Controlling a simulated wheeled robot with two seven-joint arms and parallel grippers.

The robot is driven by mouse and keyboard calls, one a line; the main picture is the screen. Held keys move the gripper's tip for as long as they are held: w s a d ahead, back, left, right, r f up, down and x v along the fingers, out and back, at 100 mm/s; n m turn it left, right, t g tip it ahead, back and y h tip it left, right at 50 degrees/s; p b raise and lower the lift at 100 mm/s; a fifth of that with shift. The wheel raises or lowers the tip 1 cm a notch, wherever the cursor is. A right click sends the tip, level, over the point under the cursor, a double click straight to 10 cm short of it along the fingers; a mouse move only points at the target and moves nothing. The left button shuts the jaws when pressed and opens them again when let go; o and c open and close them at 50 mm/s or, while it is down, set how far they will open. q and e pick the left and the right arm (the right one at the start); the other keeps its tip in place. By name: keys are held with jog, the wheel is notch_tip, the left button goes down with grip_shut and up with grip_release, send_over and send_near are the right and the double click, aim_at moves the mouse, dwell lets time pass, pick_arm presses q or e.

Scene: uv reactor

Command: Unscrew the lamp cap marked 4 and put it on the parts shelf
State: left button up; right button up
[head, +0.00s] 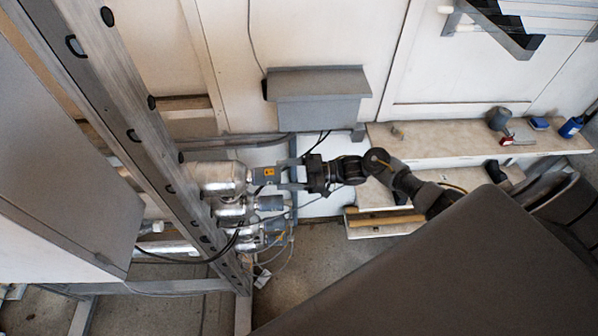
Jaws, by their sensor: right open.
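Several grey lamp caps sit in a column on the ends of silvery tubes beside the metal frame. The uppermost lamp cap (264,174) has an orange label; its mark is too small to read. Below it are another grey cap (270,203) and a lower one (275,227). My right gripper (288,174) is open, level with the uppermost cap, with its fingers at the cap's outer end. I cannot tell whether they touch it. My left gripper is not in view. A pale-topped shelf (440,137), likely the parts shelf, stands at the right.
The metal frame (130,125) slants down left of the caps, with dark cables (232,243) hanging near them. A grey box (318,97) is on the back wall. A grey container (498,118), a red item (507,140) and blue items (570,127) occupy the shelf's right end; its middle is clear.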

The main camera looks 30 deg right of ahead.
aim_at(273, 175)
jog(key=shift+x, duration=1.95)
jog(key=shift+c, duration=0.5)
jog(key=c, duration=0.9)
jog(key=shift+f+n+b, duration=0.1)
jog(key=shift+n+b, duration=0.4)
jog(key=shift+b, duration=0.05)
jog(key=shift+c, duration=0.2)
jog(key=n+b, duration=0.2)
jog(key=shift+n, duration=0.4)
jog(key=shift+n+b, duration=0.5)
jog(key=shift+n, duration=0.2)
